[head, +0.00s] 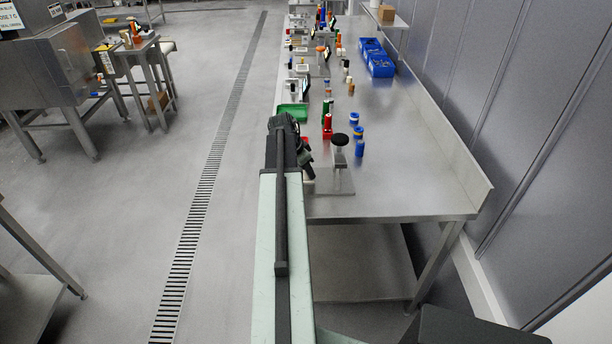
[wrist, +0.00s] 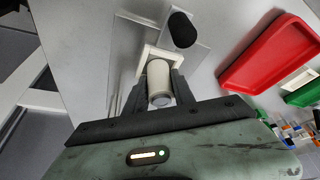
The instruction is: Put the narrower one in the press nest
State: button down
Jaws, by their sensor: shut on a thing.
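In the wrist view my gripper (wrist: 160,88) is shut on a cream cylinder (wrist: 158,76) with a grey round end. The cylinder's far end is at the white press nest (wrist: 146,54), a squared block on a flat plate. I cannot tell whether the cylinder is inside the nest or just in front of it. The black press knob (wrist: 181,30) is just beyond the nest. In the head view the black knob (head: 340,139) stands above its plate (head: 333,184) at the table's near end. My arm hides the nest and held cylinder there.
A red tray (wrist: 262,52) lies right of the press in the wrist view. A green tray (head: 292,111) is farther along the table's left edge. Blue pieces (head: 359,149) stand right of the press. Blue bins (head: 380,66) are farther back. The table's right side is clear.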

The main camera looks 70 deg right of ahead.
jog(key=shift+w+a+r, duration=0.1)
jog(key=shift+w, duration=0.1)
jog(key=shift+f, duration=0.25)
jog(key=shift+s+a+f+b, duration=0.1)
jog(key=shift+a+f+b, duration=0.15)
jog(key=shift+a+b, duration=0.25)
jog(key=c, duration=1.1)
grip_release()
jog(key=shift+d, duration=0.1)
jog(key=shift+o, duration=0.2)
jog(key=shift+d+r+p, duration=0.15)
jog(key=shift+r+p, duration=0.35)
jog(key=shift+p, duration=0.1)
jog(key=p+v, duration=1.1)
jog(key=v, duration=0.1)
jog(key=shift+d, duration=0.3)
